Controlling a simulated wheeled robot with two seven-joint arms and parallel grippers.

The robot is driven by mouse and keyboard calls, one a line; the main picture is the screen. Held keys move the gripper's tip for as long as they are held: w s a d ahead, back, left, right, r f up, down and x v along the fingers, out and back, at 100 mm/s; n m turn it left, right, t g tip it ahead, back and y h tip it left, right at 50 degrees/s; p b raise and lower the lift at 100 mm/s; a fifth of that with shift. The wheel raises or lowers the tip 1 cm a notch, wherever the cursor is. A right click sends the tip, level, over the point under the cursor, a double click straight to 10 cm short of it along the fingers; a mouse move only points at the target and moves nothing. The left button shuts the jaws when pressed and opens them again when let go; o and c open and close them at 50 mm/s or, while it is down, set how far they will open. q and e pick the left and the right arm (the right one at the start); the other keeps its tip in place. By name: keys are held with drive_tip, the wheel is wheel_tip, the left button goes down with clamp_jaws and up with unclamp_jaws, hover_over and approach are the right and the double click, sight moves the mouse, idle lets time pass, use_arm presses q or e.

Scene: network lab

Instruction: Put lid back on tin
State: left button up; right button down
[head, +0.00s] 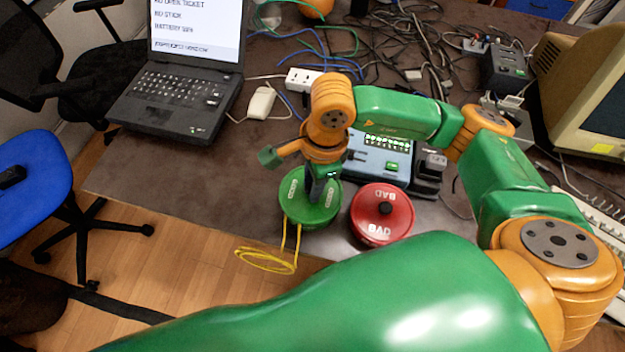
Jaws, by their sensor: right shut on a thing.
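A round green lid (297,192) with pale labels lies at the green tin (312,223) near the table's front edge. My right gripper (322,192) points down from above and is shut at the middle of the lid, on what appears to be its knob; the fingers hide the knob. I cannot tell whether the lid rests fully on the tin or sits slightly above it. A yellow cable (268,262) comes out at the green tin's front side and hangs in loops over the table edge. My left gripper is not in view.
A red tin (381,212) marked BAD, with a black knob, stands close on the right. A blue-grey device (382,163) is just behind. A laptop (180,100), mouse (261,103), and power strip (303,79) lie farther back. The table's left front is clear.

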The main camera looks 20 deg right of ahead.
idle(0.3)
drive_tip(key=shift+b, duration=0.5)
idle(0.9)
idle(0.4)
drive_tip(key=shift+f+b, duration=0.15)
drive_tip(key=shift+b, duration=0.3)
drive_tip(key=shift+b, duration=0.35)
idle(0.4)
drive_tip(key=shift+c, duration=0.4)
unclamp_jaws()
